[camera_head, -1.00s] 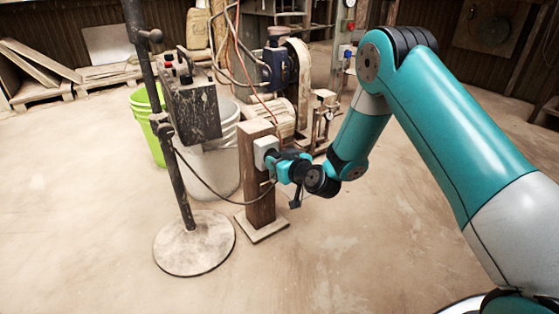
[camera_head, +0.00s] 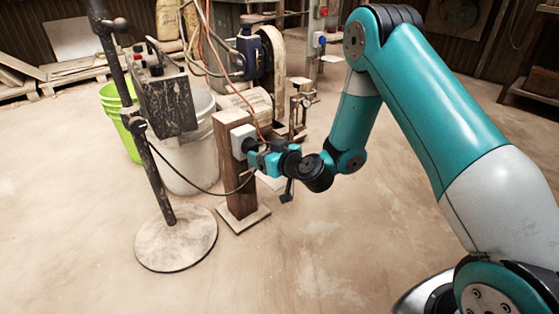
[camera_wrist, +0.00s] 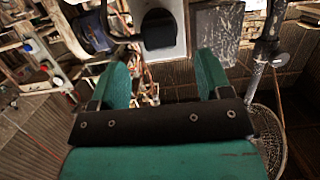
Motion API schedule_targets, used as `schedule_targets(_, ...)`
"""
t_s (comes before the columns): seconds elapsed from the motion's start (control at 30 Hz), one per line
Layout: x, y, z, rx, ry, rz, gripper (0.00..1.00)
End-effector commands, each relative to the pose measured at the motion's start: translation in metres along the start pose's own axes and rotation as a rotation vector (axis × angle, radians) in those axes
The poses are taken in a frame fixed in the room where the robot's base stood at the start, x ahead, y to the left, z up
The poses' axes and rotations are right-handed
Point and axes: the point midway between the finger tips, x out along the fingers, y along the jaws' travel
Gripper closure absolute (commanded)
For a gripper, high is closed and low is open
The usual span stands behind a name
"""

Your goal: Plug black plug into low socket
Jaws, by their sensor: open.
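The socket is a pale grey box (camera_head: 240,138) on a short wooden post (camera_head: 228,180). The black plug (camera_wrist: 158,30) sits against the face of this box in the wrist view and appears to be in it. In the head view the plug (camera_head: 250,147) shows as a small dark shape between the box and my gripper. My gripper (camera_wrist: 162,72) is open and empty, its two teal fingers wide apart, with a gap between them and the plug. In the head view my gripper (camera_head: 262,158) is just right of the plug.
A dark cable (camera_head: 195,188) hangs from near the control box (camera_head: 166,104) toward the post. A metal stand (camera_head: 176,240) with a round base is left of the post. Green (camera_head: 118,112) and white (camera_head: 186,165) buckets and machinery are behind. Floor at the front right is clear.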

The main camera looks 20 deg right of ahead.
Motion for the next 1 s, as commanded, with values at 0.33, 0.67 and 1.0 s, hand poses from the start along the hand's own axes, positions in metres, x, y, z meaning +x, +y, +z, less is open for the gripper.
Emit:
schedule_targets(0.33, -0.058, 0.001, 0.005, 0.002, 0.000, 0.004, 0.29)
schedule_targets(0.67, -0.071, 0.000, 0.000, 0.000, 0.002, 0.002, 0.29)
schedule_targets(1.0, -0.071, 0.000, -0.001, -0.001, 0.002, 0.001, 0.29)
